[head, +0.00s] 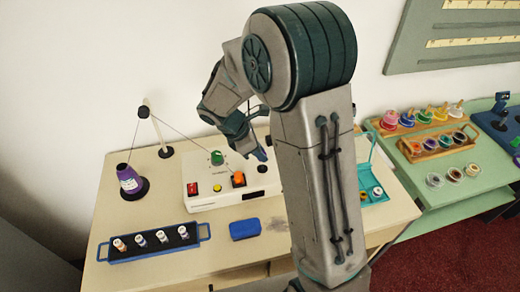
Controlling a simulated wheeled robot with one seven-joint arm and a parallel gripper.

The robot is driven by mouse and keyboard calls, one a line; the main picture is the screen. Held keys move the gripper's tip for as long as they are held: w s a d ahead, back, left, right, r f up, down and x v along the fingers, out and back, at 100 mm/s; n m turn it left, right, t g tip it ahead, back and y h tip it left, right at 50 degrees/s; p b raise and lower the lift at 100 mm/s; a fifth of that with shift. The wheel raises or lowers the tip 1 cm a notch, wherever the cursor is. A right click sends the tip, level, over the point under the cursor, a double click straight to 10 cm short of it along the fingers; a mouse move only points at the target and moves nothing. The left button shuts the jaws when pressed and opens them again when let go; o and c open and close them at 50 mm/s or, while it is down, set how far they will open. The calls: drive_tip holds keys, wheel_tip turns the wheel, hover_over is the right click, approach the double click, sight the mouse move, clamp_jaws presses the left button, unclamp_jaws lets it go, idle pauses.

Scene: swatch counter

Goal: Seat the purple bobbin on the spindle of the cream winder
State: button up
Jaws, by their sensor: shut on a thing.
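The cream winder (213,202) stands on the wooden counter, left of my arm. Its front has a red switch and a yellow button; a green part and an orange part stand on top. I cannot make out which part is the spindle. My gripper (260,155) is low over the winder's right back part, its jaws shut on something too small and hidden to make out. I cannot pick out a purple bobbin for certain. A purple thread cone (130,182) stands at the left, its thread running over a guide post (164,150) toward the winder.
A blue tray (152,255) with several small spools lies in front at left. A blue block (245,229) lies before the winder. A teal open box (376,194) stands right of my arm. A green table (445,195) farther right holds a wooden rack and several spools.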

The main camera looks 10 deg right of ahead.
sight(259, 169)
drive_tip(key=shift+f+b, duration=1.55)
drive_tip(key=shift+f, duration=0.65)
drive_tip(key=o, duration=1)
drive_tip(key=v, duration=1.3)
drive_tip(key=shift+w+a+r+b, duration=0.1)
drive_tip(key=shift+a+r+b, duration=0.1)
drive_tip(key=shift+r+b, duration=0.2)
